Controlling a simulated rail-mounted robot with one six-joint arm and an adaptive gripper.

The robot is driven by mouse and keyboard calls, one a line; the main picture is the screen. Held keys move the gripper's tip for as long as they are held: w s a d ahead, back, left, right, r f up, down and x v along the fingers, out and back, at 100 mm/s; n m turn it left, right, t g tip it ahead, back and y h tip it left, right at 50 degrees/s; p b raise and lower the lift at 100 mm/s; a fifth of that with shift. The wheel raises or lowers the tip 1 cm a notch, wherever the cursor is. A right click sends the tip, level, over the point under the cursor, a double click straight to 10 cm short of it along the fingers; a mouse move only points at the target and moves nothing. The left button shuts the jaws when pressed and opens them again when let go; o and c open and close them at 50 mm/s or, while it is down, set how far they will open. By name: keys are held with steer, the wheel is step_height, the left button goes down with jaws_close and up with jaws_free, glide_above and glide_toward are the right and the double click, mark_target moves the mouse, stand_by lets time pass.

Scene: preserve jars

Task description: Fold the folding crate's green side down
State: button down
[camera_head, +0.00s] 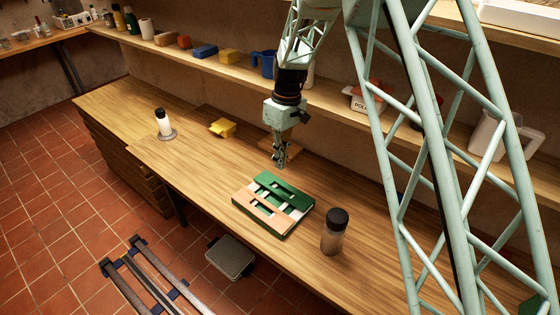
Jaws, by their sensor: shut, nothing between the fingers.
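The folding crate (287,232) lies low on the wooden workbench. Its green side (290,194) is at the far right and looks flat, folded over the crate. A salmon-coloured side (262,209) also looks flat at the front left. White parts show in the gaps between the panels. My gripper (280,165) points down just beyond the crate's far edge, shut and empty. It appears apart from the green side, though its exact height is hard to tell.
A dark-lidded jar (334,236) stands just right of the crate. A white dark-capped bottle (163,124) and a yellow block (223,127) are farther left on the bench (190,165). A wooden piece (292,145) lies behind my gripper. A loaded shelf (225,66) runs along the wall.

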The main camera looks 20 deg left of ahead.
mark_target(277, 193)
steer(key=f, duration=0.4)
steer(key=s+f, duration=0.1)
steer(key=f, duration=0.6)
steer(key=shift+s+a+f, duration=0.15)
steer(key=shift+a+f, duration=0.15)
steer(key=shift+f, duration=0.1)
steer(key=shift+f+b, duration=0.15)
steer(key=shift+b, duration=0.2)
steer(key=shift+s+a+f+b, duration=0.1)
steer(key=shift+s+f+b, duration=0.1)
steer(key=shift+f+b, duration=0.45)
steer(key=shift+s+f, duration=0.1)
steer(key=shift+f, duration=0.05)
steer(key=shift+s+f, duration=0.1)
steer(key=shift+s, duration=0.05)
step_height(277, 193, up, 15)
steer(key=p, duration=0.1)
steer(key=shift+f, duration=0.2)
stand_by(0.5)
